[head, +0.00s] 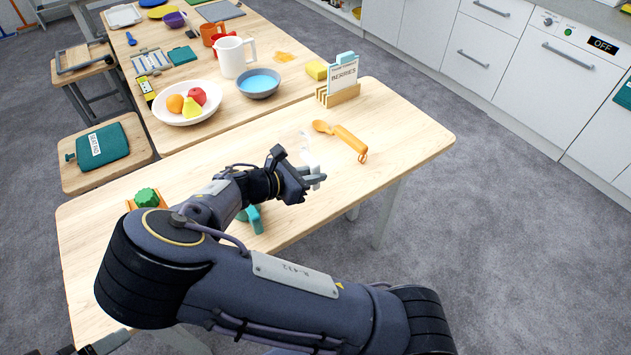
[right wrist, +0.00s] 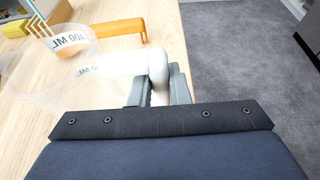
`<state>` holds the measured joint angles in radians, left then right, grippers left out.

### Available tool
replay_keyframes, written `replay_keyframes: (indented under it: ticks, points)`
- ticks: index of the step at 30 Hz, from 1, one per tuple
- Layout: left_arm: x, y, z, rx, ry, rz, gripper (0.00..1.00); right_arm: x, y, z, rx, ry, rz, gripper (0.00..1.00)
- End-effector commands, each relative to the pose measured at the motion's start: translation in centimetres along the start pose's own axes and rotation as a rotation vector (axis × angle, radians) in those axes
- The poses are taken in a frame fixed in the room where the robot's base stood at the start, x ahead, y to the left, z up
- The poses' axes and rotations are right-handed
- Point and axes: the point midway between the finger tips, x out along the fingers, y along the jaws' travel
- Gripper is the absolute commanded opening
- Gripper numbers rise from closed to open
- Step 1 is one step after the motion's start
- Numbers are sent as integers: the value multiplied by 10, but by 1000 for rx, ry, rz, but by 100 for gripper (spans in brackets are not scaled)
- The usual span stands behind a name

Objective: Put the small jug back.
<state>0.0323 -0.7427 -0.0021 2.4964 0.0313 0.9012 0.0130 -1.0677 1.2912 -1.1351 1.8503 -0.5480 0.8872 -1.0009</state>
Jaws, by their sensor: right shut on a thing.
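My right gripper (right wrist: 155,88) is shut on the handle in the right wrist view. In the head view the gripper (head: 316,177) is over the near table, and the jug (head: 304,142) shows only faintly beyond it. I cannot tell whether the jug's base touches the table.
An orange scoop-like utensil (head: 345,138) lies close beside the jug. A wooden rack with a "BERRIES" card (head: 343,76) stands behind. A fruit bowl (head: 160,113), blue bowl (head: 259,92) and white pitcher (head: 230,62) occupy the far table. The near table's right end is clear.

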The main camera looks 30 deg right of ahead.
Motion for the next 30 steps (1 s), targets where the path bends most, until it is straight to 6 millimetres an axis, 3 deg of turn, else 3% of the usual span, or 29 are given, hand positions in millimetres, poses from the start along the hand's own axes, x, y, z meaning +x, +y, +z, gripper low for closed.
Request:
replay_keyframes:
  ticks: [3, 10, 21, 22, 24, 27, 30]
  points:
    - [0, 0, 0, 0, 0, 0, 89, 13, -1, -6, -1, -4, -3, 0]
    - [-7, 3, -4, 0, 0, 0, 89, 21, 0, -28, 0, -1, 1, 0]
    - [-4, 2, -2, 0, 0, 0, 89, 23, 0, -34, 1, 0, 2, 0]
    - [-5, 2, -2, 0, 0, 0, 89, 23, 0, -33, 0, 0, 2, 19]
    - [-5, 2, -2, 0, 0, 0, 89, 23, 0, -33, 1, 0, 2, 28]
    - [-5, 2, -2, 0, 0, 0, 89, 23, 0, -33, 1, 0, 2, 38]
    - [-5, 2, -2, 0, 0, 0, 89, 22, 0, -33, 1, 0, 2, 38]
